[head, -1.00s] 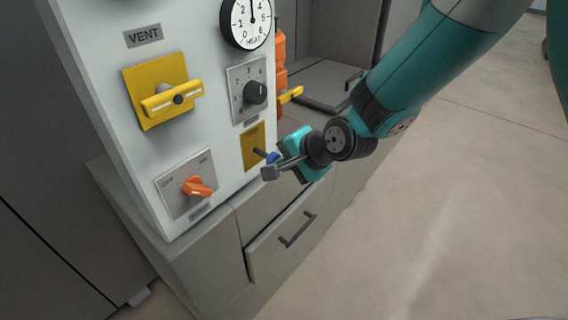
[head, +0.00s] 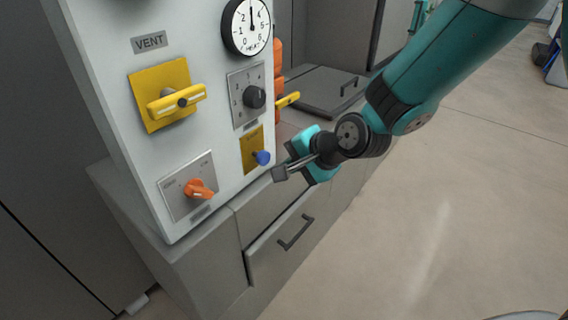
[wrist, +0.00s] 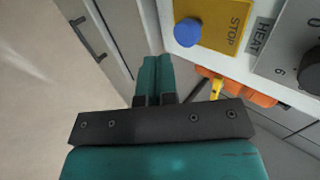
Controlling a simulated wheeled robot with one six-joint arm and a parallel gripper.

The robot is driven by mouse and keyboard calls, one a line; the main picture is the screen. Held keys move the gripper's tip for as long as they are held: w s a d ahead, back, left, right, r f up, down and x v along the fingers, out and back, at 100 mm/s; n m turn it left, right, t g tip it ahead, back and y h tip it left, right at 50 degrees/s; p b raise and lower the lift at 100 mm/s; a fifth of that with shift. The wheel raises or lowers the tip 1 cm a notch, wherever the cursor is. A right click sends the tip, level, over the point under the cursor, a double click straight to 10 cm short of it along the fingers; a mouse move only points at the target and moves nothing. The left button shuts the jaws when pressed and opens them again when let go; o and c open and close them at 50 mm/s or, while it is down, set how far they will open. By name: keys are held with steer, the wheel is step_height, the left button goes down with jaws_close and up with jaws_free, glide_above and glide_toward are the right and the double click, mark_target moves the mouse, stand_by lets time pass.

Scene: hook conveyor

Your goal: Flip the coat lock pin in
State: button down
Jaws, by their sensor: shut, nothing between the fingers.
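No part labelled as a coat lock pin can be read in either view. A blue round knob (head: 262,158) sticks out of a yellow plate (head: 250,146) low on the white panel's right side. In the wrist view the blue knob (wrist: 187,32) stands on the yellow plate (wrist: 222,22), which reads STOP. My gripper (head: 291,152) is just right of the knob and apart from it. In the wrist view its two teal fingers (wrist: 155,75) are together and empty, left of and below the knob.
The white panel (head: 115,110) also holds a yellow VENT handle (head: 176,100), an orange knob (head: 198,189), a black dial (head: 254,97) and a HEAT gauge (head: 247,26). A grey cabinet with a drawer handle (head: 297,232) stands below. Open floor lies right.

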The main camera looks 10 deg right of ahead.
steer(key=v, duration=0.7)
steer(key=shift+d, duration=0.45)
steer(key=s+d+r+n+g+h+p, duration=0.1)
steer(key=s+d+r+n+g+p, duration=0.1)
steer(key=s+r+n, duration=0.4)
steer(key=s+d+r+n+g+h+p, duration=0.1)
steer(key=s+r+n, duration=0.5)
steer(key=s, duration=0.8)
steer(key=d+n+g+p, duration=0.1)
steer(key=n+g+p, duration=0.1)
steer(key=n+g, duration=0.1)
steer(key=shift+s+r+n+h, duration=0.25)
steer(key=shift+r+n+h, duration=0.05)
steer(key=shift+r+n, duration=0.1)
